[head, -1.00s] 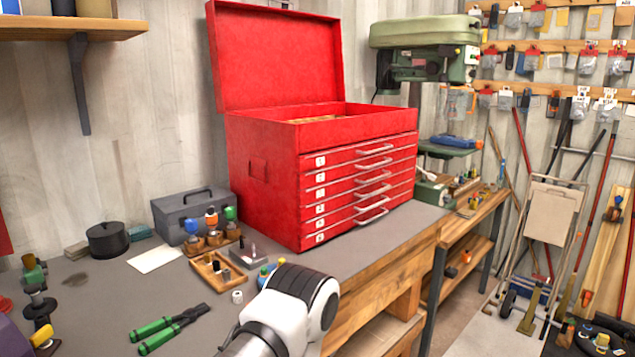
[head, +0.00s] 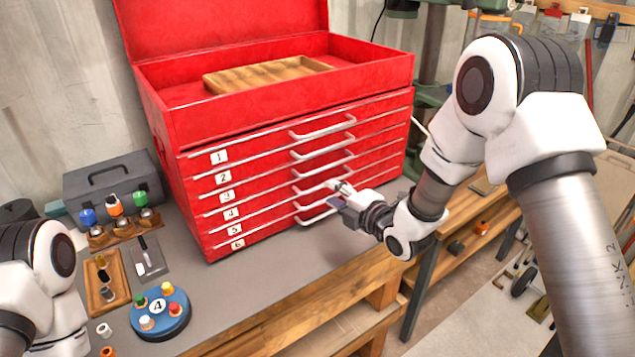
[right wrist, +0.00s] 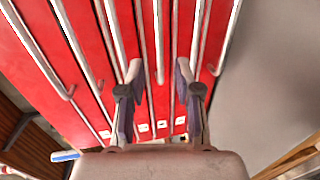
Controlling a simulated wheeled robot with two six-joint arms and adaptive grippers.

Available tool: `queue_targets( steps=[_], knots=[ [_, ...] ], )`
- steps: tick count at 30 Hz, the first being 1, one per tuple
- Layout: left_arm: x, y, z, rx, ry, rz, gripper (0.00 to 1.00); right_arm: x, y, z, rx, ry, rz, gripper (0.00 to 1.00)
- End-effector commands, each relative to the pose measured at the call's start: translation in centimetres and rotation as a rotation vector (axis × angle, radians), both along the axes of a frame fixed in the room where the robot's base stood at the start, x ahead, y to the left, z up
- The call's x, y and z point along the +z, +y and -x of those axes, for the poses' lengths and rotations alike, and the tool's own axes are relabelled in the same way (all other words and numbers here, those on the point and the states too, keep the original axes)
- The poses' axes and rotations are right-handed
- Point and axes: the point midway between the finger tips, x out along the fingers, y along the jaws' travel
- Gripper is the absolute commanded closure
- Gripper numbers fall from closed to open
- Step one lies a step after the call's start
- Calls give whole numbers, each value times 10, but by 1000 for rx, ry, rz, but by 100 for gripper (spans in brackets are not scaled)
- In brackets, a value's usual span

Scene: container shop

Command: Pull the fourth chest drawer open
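The red tool chest (head: 160,110) stands on the bench with its lid up. Its numbered drawers all look shut. The fourth drawer (head: 262,205) has a "4" label and a pale bar handle (head: 308,188). My right gripper (head: 340,188) is at the handles near the right part of the fourth drawer's front. In the right wrist view its two fingers (right wrist: 158,88) are apart, with one handle (right wrist: 158,45) between them, apparently the fourth. I cannot tell whether they touch it. My left arm shows at the lower left, but its gripper is out of view.
On the bench left of the chest are a grey toolbox (head: 113,184), a wooden tray (head: 107,284) and a blue round holder (head: 160,318) with coloured pegs. A wooden tray (head: 262,75) lies in the chest's top. The bench strip before the drawers is clear.

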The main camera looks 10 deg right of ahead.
Motion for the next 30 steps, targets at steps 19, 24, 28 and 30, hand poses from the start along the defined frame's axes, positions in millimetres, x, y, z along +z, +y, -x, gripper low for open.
queue_targets(
  steps=[19,24,28,30],
  knots=[
    [19,0,0,1,-1,0,60,-13,19,-50,-2,5,-2,91],
    [19,0,0,1,-1,0,60,-13,19,-50,-1,6,-2,100],
    [19,0,0,1,-1,0,60,-13,19,-50,-1,6,-1,100],
    [18,0,0,1,-1,0,60,-13,19,-49,0,6,-1,100]
  ],
)
